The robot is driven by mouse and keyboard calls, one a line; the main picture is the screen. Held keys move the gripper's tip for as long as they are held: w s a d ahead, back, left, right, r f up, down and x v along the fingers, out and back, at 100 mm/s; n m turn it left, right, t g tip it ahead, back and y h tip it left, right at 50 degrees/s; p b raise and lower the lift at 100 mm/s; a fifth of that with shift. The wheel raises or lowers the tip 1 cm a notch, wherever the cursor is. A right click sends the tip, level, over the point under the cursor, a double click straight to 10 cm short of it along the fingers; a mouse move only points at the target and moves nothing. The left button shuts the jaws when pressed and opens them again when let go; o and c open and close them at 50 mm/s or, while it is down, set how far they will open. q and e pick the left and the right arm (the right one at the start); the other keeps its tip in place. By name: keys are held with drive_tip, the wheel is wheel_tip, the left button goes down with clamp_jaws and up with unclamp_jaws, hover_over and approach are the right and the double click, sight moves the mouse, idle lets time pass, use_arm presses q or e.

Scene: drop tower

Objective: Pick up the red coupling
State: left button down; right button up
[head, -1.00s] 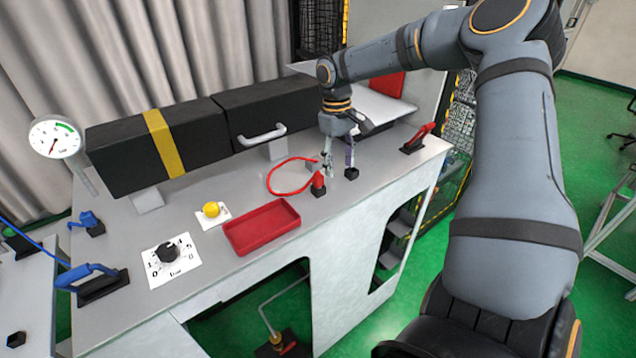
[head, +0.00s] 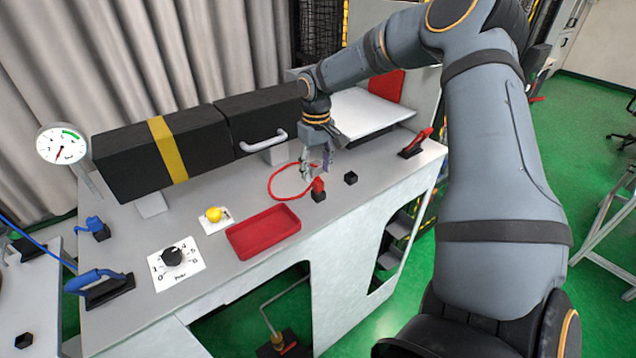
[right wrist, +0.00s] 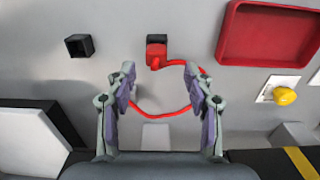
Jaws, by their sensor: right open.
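The red coupling (head: 318,185) sits on a small black block on the grey bench top, with a red hose (head: 272,188) looping from it. In the right wrist view the coupling (right wrist: 156,50) is beyond the fingertips, roughly midway between them. My right gripper (head: 318,174) is open and empty above the bench, just behind the coupling in the head view. Its two fingers (right wrist: 158,82) stand wide apart in the right wrist view, and the hose loop passes below and between them. My left gripper does not show.
A red tray (head: 262,252) lies left of the coupling. A small black block (head: 351,178) stands to its right. A yellow button (head: 213,214) and a dial (head: 172,256) are further left.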

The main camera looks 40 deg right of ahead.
sight(318, 181)
drive_tip(key=f, duration=0.1)
drive_tip(key=f+p, duration=0.1)
drive_tip(key=f, duration=0.1)
drive_tip(key=shift+s+d+f, duration=0.1)
drive_tip(key=shift+d+f, duration=0.05)
drive_tip(key=shift+d, duration=0.15)
drive_tip(key=shift+f, duration=0.15)
drive_tip(key=shift+a, duration=0.1)
drive_tip(key=c, duration=1)
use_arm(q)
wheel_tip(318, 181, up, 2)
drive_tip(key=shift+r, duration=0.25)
use_arm(e)
drive_tip(key=shift+o, duration=0.2)
